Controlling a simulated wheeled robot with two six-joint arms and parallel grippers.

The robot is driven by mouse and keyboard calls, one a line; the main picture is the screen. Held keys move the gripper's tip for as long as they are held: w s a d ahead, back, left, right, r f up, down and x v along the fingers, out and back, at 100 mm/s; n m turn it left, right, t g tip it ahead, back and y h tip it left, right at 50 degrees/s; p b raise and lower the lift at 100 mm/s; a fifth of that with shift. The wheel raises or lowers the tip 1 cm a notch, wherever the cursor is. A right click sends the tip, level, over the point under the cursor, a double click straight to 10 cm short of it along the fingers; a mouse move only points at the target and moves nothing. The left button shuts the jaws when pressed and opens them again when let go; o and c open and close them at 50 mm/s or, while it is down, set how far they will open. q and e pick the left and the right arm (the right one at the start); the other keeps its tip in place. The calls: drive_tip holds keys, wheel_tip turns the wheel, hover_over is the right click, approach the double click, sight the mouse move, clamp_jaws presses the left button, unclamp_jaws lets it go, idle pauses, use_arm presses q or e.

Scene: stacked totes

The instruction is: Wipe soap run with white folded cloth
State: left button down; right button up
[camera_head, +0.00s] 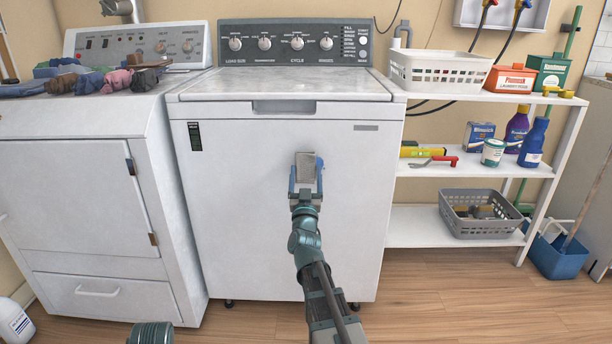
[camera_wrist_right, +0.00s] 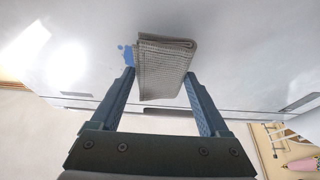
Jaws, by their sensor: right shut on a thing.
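The folded cloth (camera_head: 306,166) looks whitish-grey and stands between the fingers of my right gripper (camera_head: 306,188), which is shut on it. The cloth is at the white front panel of the washer (camera_head: 250,220), right of its middle; I cannot tell how firmly it touches. A small patch of blue soap (camera_head: 320,163) shows at the cloth's right edge. In the right wrist view the cloth (camera_wrist_right: 165,70) sticks out past both fingertips, and the blue soap (camera_wrist_right: 126,52) is beside it. Any soap behind the cloth is hidden. My left gripper is not in view.
A white shelf (camera_head: 440,222) with baskets, boxes and bottles stands close at the right. A blue bucket (camera_head: 558,258) is on the floor. The washer's front is otherwise clear.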

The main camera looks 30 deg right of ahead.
sight(319, 163)
drive_tip(key=shift+w+d, duration=0.45)
drive_tip(key=shift+w, duration=0.25)
idle(0.3)
drive_tip(key=shift+s+d, duration=0.55)
drive_tip(key=shift+d, duration=0.2)
drive_tip(key=shift+s+d, duration=0.5)
drive_tip(key=shift+d, duration=0.25)
drive_tip(key=shift+s+d, duration=0.45)
drive_tip(key=shift+d, duration=0.4)
drive_tip(key=shift+s+d, duration=0.4)
drive_tip(key=shift+d, duration=0.45)
drive_tip(key=shift+s, duration=0.1)
drive_tip(key=shift+w+a, duration=0.6)
drive_tip(key=shift+a, duration=0.2)
drive_tip(key=shift+w+a, duration=0.55)
drive_tip(key=shift+a, duration=0.25)
